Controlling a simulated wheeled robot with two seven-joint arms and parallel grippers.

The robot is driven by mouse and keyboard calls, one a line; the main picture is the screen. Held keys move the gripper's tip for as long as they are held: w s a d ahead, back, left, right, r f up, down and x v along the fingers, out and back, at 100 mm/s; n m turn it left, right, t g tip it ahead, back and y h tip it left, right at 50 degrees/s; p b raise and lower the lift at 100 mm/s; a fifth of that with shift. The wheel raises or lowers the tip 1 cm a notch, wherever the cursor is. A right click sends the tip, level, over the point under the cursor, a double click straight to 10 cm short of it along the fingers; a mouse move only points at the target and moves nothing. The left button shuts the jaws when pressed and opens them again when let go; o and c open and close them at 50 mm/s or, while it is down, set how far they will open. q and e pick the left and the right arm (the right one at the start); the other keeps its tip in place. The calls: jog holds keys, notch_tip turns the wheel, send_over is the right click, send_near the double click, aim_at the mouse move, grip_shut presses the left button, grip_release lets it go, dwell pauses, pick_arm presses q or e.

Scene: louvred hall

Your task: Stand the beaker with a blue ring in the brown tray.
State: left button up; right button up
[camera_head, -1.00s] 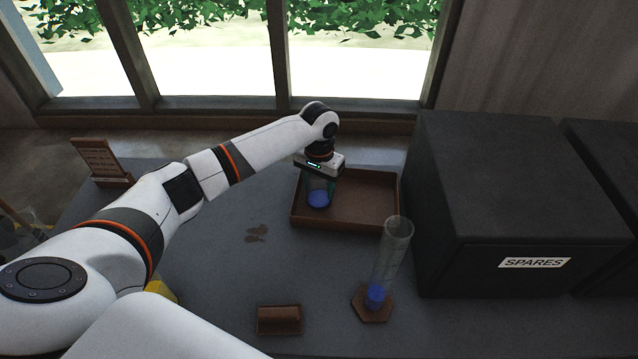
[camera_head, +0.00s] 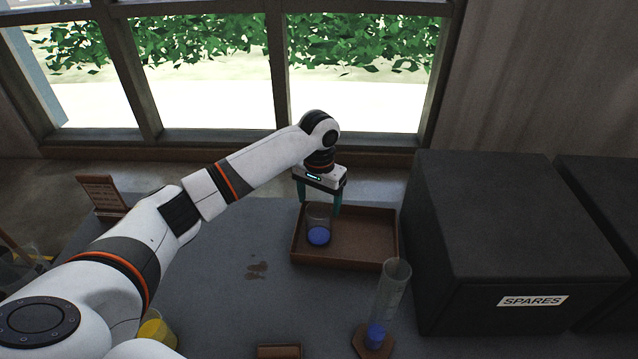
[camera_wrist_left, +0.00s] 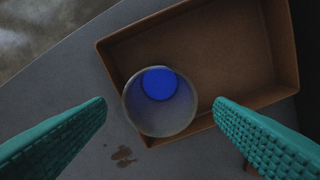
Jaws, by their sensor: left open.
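A clear beaker (camera_head: 318,222) with blue at its bottom stands upright inside the brown tray (camera_head: 349,262), at its left side. In the left wrist view the beaker (camera_wrist_left: 160,120) is seen from above, and its rim overlaps the wall of the tray (camera_wrist_left: 200,128). I cannot make out a separate blue ring from the blue at the bottom. My left gripper (camera_head: 320,203) is open above the beaker, its teal fingers apart and clear of it. In the left wrist view the fingertips (camera_wrist_left: 160,106) lie to either side of the beaker. My right gripper is not in view.
A tall measuring cylinder (camera_head: 393,287) with blue liquid stands in front of the tray. A black SPARES box (camera_head: 510,230) is on the right. A yellow-filled vessel (camera_head: 157,331), a brown block (camera_head: 278,352) and a sign stand (camera_head: 103,193) are also around. The tray's right part is empty.

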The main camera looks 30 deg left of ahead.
pick_arm(q)
jog(key=shift+r, duration=2.15)
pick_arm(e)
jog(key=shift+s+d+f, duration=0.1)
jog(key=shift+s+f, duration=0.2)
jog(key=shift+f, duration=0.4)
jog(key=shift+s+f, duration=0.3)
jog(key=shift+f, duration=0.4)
